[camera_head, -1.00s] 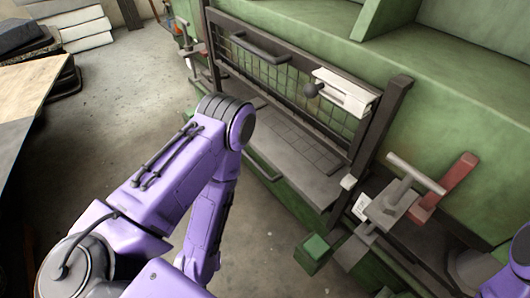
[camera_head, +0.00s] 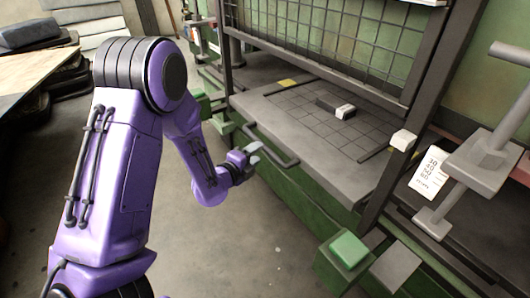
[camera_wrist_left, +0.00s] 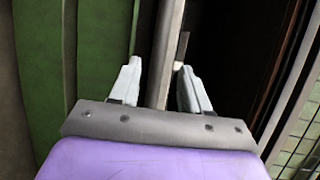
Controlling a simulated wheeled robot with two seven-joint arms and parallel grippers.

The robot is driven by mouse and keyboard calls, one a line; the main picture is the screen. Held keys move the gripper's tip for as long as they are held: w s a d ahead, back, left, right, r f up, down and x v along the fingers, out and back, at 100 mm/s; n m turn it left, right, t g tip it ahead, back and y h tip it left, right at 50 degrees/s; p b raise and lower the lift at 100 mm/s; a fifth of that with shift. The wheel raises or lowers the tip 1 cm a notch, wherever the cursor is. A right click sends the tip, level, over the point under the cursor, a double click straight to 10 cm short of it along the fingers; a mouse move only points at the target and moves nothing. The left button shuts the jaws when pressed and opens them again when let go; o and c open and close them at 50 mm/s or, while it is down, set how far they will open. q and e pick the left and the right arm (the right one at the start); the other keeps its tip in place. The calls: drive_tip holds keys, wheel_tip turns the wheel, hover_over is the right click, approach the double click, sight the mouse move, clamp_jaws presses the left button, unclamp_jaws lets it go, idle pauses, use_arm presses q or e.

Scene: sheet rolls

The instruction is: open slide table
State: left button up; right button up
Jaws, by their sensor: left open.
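The slide table (camera_head: 290,118) is a grey plate with a grid of lines, inside the dark frame of the green machine. A dark bar handle (camera_head: 278,158) sticks out from its front edge. My left gripper (camera_head: 254,152) is at the left part of this handle. In the left wrist view a grey bar (camera_wrist_left: 168,45), which looks like the handle, runs between the two pale fingers of the left gripper (camera_wrist_left: 160,70). The fingers are open, one on each side, with a gap to the bar. My right gripper is not in view.
A small black and white block (camera_head: 335,106) lies on the plate. A mesh guard (camera_head: 330,35) hangs above it. A green box (camera_head: 345,252) and a grey clamp-like part (camera_head: 480,160) stand at the right. The floor (camera_head: 250,250) in front is clear.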

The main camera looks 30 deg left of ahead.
use_arm(q)
drive_tip(key=w, duration=0.3)
drive_tip(key=w+f, duration=0.1)
drive_tip(key=w, duration=0.2)
drive_tip(key=shift+f+b, duration=0.15)
drive_tip(key=shift+b, duration=0.25)
clamp_jaws()
